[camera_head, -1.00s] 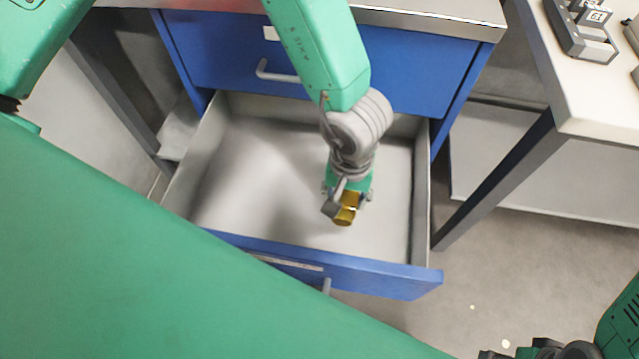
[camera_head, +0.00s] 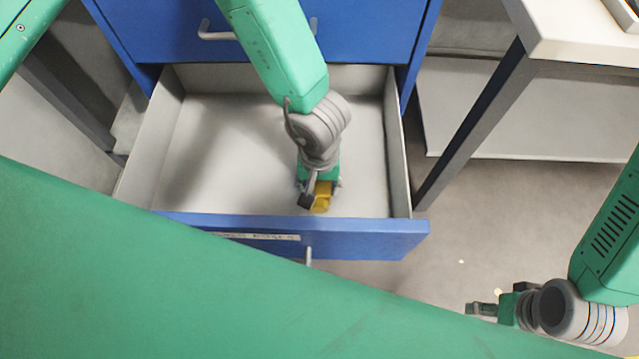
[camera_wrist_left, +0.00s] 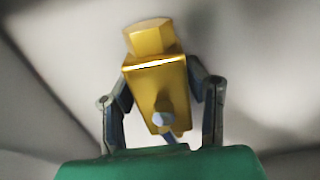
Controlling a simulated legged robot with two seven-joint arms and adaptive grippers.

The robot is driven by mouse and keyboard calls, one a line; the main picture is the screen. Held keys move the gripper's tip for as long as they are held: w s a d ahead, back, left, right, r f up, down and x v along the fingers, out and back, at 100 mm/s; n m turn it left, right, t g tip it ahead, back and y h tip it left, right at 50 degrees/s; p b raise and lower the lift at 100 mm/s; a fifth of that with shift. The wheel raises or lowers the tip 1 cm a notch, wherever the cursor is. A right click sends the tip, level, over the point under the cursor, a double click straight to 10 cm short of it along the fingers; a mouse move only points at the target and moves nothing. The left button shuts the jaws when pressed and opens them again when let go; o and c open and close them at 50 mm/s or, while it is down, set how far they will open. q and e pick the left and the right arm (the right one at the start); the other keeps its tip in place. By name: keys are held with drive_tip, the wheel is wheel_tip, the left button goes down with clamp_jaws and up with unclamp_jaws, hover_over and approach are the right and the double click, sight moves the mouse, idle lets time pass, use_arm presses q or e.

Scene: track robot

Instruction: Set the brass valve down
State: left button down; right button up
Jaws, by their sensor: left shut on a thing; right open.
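The brass valve (camera_head: 322,196) is a gold-coloured block with a faceted end. In the left wrist view the brass valve (camera_wrist_left: 157,85) sits between the two fingers of my left gripper (camera_wrist_left: 160,110). In the head view my left gripper (camera_head: 318,195) is shut on it, inside the open drawer (camera_head: 230,150) near its front panel. I cannot tell whether the valve touches the drawer floor. My right gripper (camera_head: 484,308) is open and apart from the drawer, at the lower right; its fingers are small in view.
The drawer belongs to a blue cabinet (camera_head: 370,30); its grey floor is bare, with free room to the left of the valve. The drawer's blue front panel (camera_head: 380,238) stands close to my left gripper. A white table (camera_head: 580,35) with a dark leg is at the right.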

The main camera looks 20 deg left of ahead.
use_arm(q)
drive_tip(key=shift+a+f, duration=0.1)
drive_tip(key=c, duration=0.9)
unclamp_jaws()
drive_tip(key=shift+a, duration=0.1)
use_arm(e)
drive_tip(key=shift+a+r, duration=0.15)
drive_tip(key=shift+a, duration=0.15)
use_arm(q)
drive_tip(key=shift+r, duration=0.45)
wheel_tip(320, 180, up, 11)
drive_tip(key=p, duration=0.5)
drive_tip(key=shift+w+f, duration=0.1)
drive_tip(key=shift+f, duration=0.1)
drive_tip(key=shift+r+p, duration=0.35)
use_arm(e)
wheel_tip(320, 180, up, 6)
drive_tip(key=shift+d+f, duration=0.1)
drive_tip(key=shift+f, duration=0.15)
